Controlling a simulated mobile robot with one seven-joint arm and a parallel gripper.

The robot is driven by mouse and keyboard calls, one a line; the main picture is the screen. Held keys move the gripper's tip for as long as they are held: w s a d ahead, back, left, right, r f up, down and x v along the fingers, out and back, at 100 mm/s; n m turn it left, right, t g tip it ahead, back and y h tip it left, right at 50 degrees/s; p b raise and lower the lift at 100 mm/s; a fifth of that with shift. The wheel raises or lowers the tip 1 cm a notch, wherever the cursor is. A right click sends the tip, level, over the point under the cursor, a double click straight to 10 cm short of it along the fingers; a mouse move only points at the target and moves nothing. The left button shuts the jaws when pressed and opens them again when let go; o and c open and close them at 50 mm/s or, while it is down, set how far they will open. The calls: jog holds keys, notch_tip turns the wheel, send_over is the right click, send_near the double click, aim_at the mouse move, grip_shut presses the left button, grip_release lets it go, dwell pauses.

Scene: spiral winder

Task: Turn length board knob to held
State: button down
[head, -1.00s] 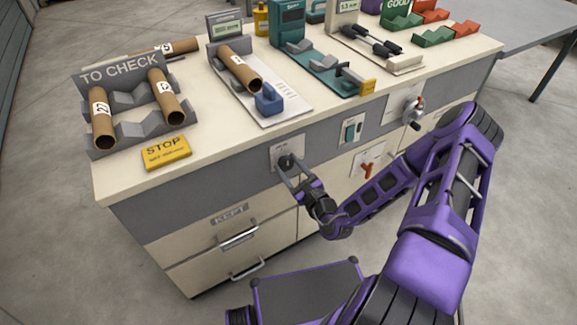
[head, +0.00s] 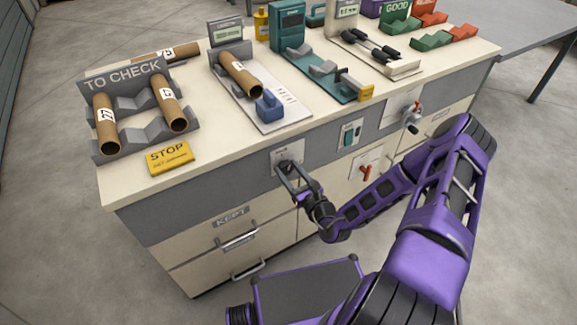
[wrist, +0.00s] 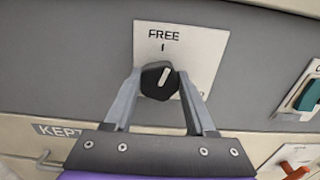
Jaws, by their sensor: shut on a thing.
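The length board knob (wrist: 157,84) is a black knob with a white pointer line on a white plate (wrist: 203,52). The plate reads FREE at the top, with a tick below the word. The pointer leans a little right of that tick. The lower plate and any other label are hidden behind the knob and fingers. In the head view the plate (head: 293,156) sits on the grey front panel of the bench. My gripper (wrist: 157,79) is shut on the knob, one finger on each side. My gripper (head: 288,169) also shows at the knob in the head view.
A green switch (head: 349,137), a red lever (head: 366,172) and a crank (head: 412,122) are on the front panel to the right. The KEPT drawer handle (head: 238,238) sticks out lower left. A yellow STOP sign (head: 170,157) lies on the bench top above.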

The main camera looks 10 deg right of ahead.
jog(key=m+p, duration=0.2)
jog(key=m, duration=0.3)
jog(key=shift+d+m+p, duration=0.1)
jog(key=shift+m+p, duration=0.2)
jog(key=shift+p, duration=0.1)
jog(key=m+p, duration=0.1)
jog(key=m, duration=0.3)
jog(key=shift+f, duration=0.1)
jog(key=m+p, duration=0.1)
jog(key=m, duration=0.5)
jog(key=shift+f, duration=0.1)
jog(key=m, duration=0.4)
jog(key=shift+m, duration=0.3)
jog(key=shift+c, duration=1.1)
grip_release()
